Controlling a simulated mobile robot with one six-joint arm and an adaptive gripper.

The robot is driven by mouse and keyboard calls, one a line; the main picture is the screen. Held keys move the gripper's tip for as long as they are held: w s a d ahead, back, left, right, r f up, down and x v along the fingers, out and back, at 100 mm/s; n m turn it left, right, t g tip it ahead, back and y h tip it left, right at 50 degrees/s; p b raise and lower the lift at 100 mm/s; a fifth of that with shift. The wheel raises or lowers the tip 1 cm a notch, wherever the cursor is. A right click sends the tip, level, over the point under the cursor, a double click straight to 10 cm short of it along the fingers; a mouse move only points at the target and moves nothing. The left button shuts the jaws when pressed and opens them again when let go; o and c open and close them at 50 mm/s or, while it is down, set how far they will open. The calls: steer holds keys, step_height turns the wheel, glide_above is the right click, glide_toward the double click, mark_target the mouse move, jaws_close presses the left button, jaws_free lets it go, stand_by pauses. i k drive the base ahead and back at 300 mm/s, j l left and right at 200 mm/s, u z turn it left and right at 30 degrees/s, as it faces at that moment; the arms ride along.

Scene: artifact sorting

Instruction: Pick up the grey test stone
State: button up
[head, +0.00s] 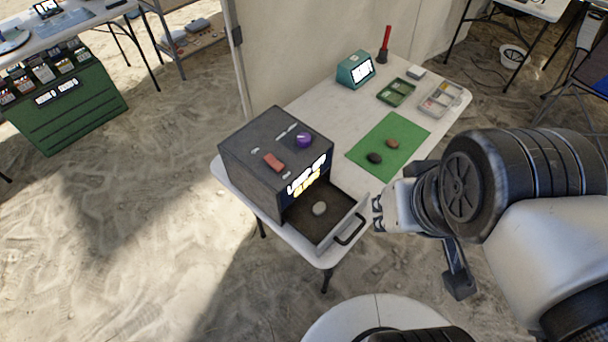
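A light grey stone (320,208) lies in the open drawer (313,231) of a dark grey box-shaped machine (262,147). I take it to be the grey test stone. My gripper (377,213) is just right of the drawer's black handle (350,230), apart from the stone. It is small in the picture and seen from the side, so I cannot tell whether its fingers are open or shut. Nothing shows held in it. A dark stone (374,158) and a reddish-brown stone (392,143) lie on the green mat (408,131).
A teal display (356,70), a green tray (396,92) and a compartment box (441,99) stand at the back of the white table (318,100). Sand surrounds it.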

mark_target(318, 209)
steer(key=l+u, duration=0.35)
steer(key=k+l+u, duration=0.15)
steer(key=l+u, duration=0.15)
steer(key=k+l+u, duration=0.15)
steer(key=l+u, duration=0.2)
